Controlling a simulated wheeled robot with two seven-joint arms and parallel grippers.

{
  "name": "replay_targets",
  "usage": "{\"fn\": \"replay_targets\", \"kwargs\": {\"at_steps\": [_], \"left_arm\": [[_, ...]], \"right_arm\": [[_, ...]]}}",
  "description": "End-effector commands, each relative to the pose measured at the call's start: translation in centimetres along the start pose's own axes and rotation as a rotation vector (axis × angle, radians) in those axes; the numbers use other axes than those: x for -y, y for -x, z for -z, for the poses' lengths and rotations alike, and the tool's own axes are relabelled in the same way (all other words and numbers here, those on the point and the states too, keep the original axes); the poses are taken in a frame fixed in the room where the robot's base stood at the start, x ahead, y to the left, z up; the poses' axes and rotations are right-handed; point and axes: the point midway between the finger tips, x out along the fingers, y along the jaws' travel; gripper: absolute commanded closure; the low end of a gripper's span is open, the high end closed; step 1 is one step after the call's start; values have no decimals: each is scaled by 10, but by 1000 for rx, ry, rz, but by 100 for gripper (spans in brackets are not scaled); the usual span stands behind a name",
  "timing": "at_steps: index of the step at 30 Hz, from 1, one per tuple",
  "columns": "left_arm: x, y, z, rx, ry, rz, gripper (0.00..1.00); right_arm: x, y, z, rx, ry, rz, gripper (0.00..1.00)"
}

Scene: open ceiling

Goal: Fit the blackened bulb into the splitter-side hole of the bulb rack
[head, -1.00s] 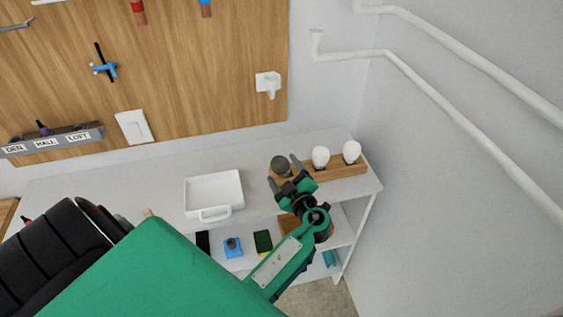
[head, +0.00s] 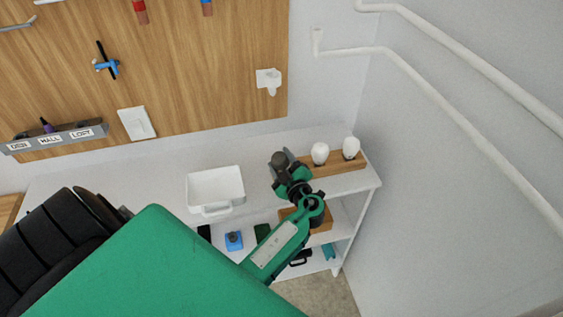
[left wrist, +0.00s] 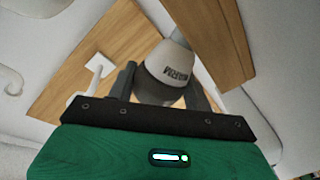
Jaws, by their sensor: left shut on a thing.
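The blackened bulb (head: 279,160), dark grey, is between the fingers of my left gripper (head: 285,170). In the left wrist view the bulb (left wrist: 168,72) shows a "WARM" marking, with a finger on each side. My left gripper (left wrist: 160,95) is shut on it. The wooden bulb rack (head: 345,167) lies on the white shelf top, with two white bulbs (head: 320,153) (head: 351,147) upright in it. My gripper and the bulb hide the rack's left end, so I cannot tell whether the bulb is in a hole or above it. My right gripper is not in view.
A white tray (head: 216,190) stands left of the gripper on the shelf top (head: 160,185). A blue item (head: 233,240) and others sit on the lower shelf. The wooden wall board (head: 200,90) rises behind. White pipes (head: 440,95) run along the right wall.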

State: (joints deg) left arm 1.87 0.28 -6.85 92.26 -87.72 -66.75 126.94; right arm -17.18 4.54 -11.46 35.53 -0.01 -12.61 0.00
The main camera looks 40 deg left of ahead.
Motion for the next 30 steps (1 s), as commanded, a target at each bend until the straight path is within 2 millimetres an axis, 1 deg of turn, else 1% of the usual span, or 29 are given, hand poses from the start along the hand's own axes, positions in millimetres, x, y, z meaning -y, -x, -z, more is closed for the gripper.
{"fn": "replay_targets", "kwargs": {"at_steps": [8,11,14,17,24,27,30], "left_arm": [[-6,0,7,0,3,0,75],[-14,0,14,-1,5,0,75],[-24,0,27,-1,9,0,75],[-38,0,44,-2,9,-1,75],[-87,0,98,-2,13,-1,75],[-103,0,116,-1,12,-1,75],[-115,0,131,-2,8,-1,75]], "right_arm": [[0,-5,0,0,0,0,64],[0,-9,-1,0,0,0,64],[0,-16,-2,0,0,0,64],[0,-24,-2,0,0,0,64],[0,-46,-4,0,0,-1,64],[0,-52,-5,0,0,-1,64],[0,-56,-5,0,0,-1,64]]}}
